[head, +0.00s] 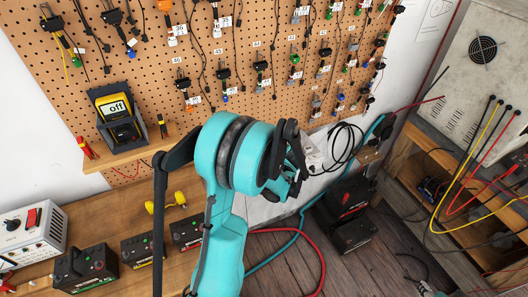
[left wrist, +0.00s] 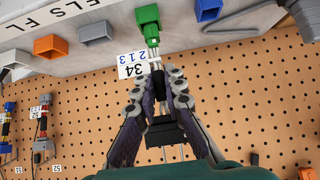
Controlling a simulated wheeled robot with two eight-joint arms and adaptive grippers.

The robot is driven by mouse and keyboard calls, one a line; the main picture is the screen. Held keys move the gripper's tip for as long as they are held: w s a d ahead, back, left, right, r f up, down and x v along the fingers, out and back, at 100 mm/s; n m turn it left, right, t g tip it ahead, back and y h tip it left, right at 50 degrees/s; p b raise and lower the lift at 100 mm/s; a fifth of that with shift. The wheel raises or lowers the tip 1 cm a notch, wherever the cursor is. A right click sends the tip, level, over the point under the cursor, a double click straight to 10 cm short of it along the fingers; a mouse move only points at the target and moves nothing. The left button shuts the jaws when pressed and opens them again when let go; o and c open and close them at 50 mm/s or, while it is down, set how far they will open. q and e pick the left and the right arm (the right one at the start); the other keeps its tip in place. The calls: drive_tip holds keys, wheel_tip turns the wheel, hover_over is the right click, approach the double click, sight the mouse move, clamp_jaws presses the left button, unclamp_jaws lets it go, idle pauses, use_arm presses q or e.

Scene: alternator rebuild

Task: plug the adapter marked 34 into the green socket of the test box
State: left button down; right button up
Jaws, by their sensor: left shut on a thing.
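In the left wrist view my left gripper (left wrist: 162,85) is shut on the adapter (left wrist: 166,132), whose black body shows between the fingers. A white tag (left wrist: 132,64) beside it reads 34 and 213. My right gripper is not in view.
Beside the green socket are a blue socket (left wrist: 207,9), a grey socket (left wrist: 96,31) and an orange socket (left wrist: 48,47). A pegboard (head: 145,60) with hanging adapters and cables stands behind. Black cable loops (head: 345,145) hang right of my gripper.

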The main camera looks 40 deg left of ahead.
use_arm(q)
drive_tip(key=shift+f+b, duration=0.4)
drive_tip(key=shift+b, duration=0.1)
idle(0.8)
drive_tip(key=c, duration=1.5)
unclamp_jaws()
drive_tip(key=shift+c, duration=0.2)
drive_tip(key=v, duration=1.2)
drive_tip(key=shift+r, duration=0.1)
